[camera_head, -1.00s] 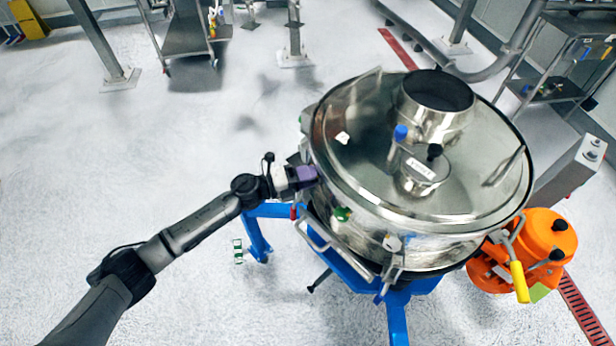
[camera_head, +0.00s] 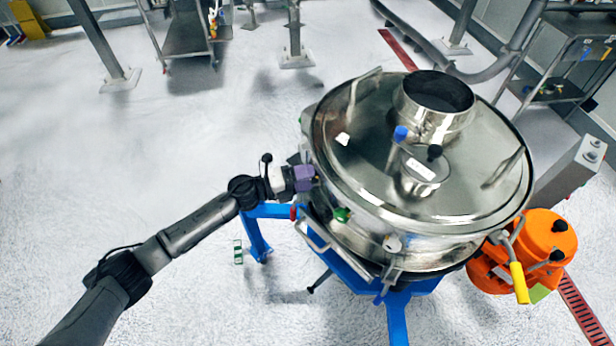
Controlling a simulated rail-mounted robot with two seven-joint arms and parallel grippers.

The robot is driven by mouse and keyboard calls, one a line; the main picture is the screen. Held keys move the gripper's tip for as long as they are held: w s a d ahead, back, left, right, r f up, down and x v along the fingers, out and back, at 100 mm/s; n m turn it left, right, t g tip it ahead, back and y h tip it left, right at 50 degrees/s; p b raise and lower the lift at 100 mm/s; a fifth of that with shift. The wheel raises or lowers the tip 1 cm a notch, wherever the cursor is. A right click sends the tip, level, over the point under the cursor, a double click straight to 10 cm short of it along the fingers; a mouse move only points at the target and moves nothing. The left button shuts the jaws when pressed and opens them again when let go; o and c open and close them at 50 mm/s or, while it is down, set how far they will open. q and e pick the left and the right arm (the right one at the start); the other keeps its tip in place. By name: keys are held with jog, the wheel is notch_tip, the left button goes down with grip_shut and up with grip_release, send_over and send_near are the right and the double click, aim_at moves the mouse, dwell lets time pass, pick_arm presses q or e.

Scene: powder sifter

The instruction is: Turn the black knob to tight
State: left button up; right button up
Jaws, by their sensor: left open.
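The round steel sifter (camera_head: 330,215) stands on blue legs, with its domed lid (camera_head: 375,185) on top. My left gripper (camera_head: 315,178) comes in from the left and is open, with its purple part at the sifter's left side wall below the lid rim. Its fingertips are too small to make out, and I cannot tell whether they touch anything. A black knob at that spot is not clearly visible. My right gripper is not in view.
An orange unit (camera_head: 535,235) with a yellow handle (camera_head: 519,282) stands at the sifter's right. A bent steel handle (camera_head: 310,237) and blue legs (camera_head: 397,315) are below my left gripper. The pale floor (camera_head: 120,180) to the left is open.

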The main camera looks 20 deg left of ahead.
pick_arm(q)
jog(key=v, duration=1.3)
jog(key=shift+s, duration=0.1)
